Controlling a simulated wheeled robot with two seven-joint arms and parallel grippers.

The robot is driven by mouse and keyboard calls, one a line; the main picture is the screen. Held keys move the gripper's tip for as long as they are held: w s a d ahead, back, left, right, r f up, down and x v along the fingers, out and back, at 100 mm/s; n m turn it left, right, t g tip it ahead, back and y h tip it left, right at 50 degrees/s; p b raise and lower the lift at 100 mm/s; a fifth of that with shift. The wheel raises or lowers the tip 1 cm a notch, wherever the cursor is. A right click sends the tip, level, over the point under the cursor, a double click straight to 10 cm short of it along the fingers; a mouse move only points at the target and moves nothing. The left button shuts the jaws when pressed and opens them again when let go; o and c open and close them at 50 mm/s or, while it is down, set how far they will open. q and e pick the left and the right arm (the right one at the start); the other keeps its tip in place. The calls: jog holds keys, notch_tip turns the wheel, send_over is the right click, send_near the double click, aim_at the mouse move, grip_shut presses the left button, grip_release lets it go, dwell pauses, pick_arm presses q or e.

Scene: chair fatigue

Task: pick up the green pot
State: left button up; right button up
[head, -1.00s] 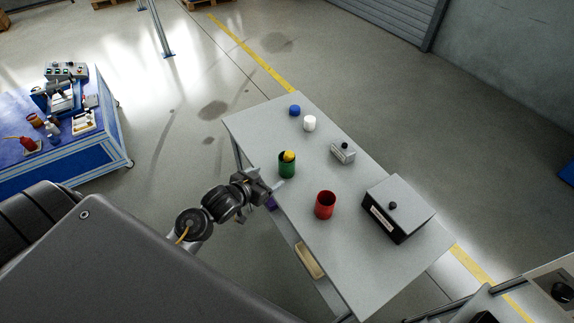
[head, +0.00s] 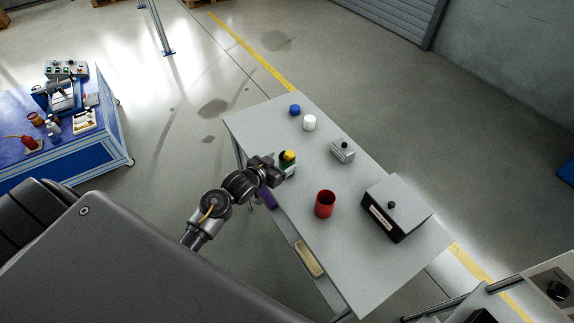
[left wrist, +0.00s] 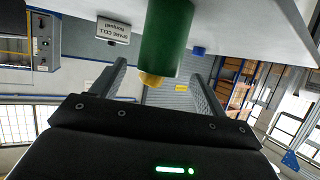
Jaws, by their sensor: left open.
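The green pot (head: 291,165) stands upright on the grey table's left edge, with a yellow item (head: 289,155) in its top. My left gripper (head: 284,172) is open at the pot's near side and hides much of it in the head view. The left wrist view is upside down. There the green pot (left wrist: 166,40) and its yellow item (left wrist: 150,79) appear between the lines of the two spread fingers (left wrist: 158,72), with gaps visible at both sides. Whether the fingertips reach past the pot is hard to tell. My right gripper is not in view.
On the grey table (head: 370,275) are a red pot (head: 325,204), a dark box with a grey lid (head: 398,207), a small grey block with a black knob (head: 343,151), a white cylinder (head: 310,123) and a blue one (head: 295,110). A blue workbench (head: 75,160) stands left.

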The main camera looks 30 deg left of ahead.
aim_at(285, 157)
pick_arm(q)
jog(key=p+x, duration=0.1)
jog(key=x, duration=0.3)
jog(key=shift+w+d+f, duration=0.1)
jog(key=shift+w, duration=0.1)
jog(key=shift+s, duration=0.1)
jog(key=c, duration=1.1)
jog(key=shift+o, duration=0.2)
jog(key=shift+r+b, duration=0.4)
jog(key=shift+r, duration=0.3)
jog(key=s+r+b, duration=0.2)
jog(key=s+r, duration=0.9)
jog(key=s, duration=0.3)
jog(key=shift+a+r, duration=0.3)
